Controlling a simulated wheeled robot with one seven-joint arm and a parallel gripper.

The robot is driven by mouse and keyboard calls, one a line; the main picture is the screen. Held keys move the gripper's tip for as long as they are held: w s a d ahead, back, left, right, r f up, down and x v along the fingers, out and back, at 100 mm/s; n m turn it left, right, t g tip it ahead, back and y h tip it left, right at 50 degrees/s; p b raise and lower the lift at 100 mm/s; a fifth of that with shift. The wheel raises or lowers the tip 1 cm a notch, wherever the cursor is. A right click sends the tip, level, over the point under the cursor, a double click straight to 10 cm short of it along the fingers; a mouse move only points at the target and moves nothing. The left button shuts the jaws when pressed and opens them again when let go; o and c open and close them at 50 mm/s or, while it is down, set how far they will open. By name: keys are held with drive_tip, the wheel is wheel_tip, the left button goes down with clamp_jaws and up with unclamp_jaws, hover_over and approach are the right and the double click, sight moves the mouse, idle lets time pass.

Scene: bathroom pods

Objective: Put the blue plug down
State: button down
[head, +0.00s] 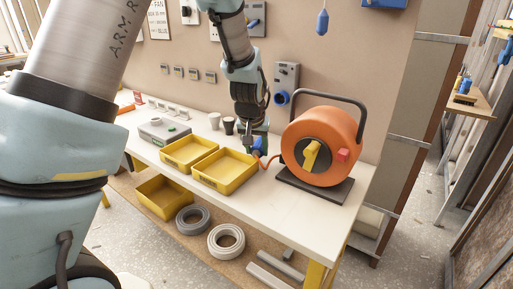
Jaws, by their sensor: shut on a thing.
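My gripper (253,138) points down over the bench, between the right yellow tray and the orange cable reel. It is shut on the blue plug (258,147), which shows as a small blue patch at the fingertips. An orange cable (266,163) runs from the plug towards the reel (330,137). The plug is just above or at the bench top (236,208); I cannot tell whether it touches. The gripper hides part of the plug.
A grey wall unit (286,85) has a round blue socket (282,98). Another blue item (322,22) hangs above. The bench front is clear. Cable coils (226,241) lie on the lower shelf.

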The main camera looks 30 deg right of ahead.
drive_tip(key=shift+c, duration=1.5)
unclamp_jaws()
drive_tip(key=shift+r+p, duration=0.4)
drive_tip(key=shift+r, duration=0.05)
drive_tip(key=b+v, duration=0.2)
drive_tip(key=v, duration=0.9)
drive_tip(key=shift+s+r, duration=0.2)
drive_tip(key=shift+r, duration=0.1)
drive_tip(key=shift+a, duration=0.15)
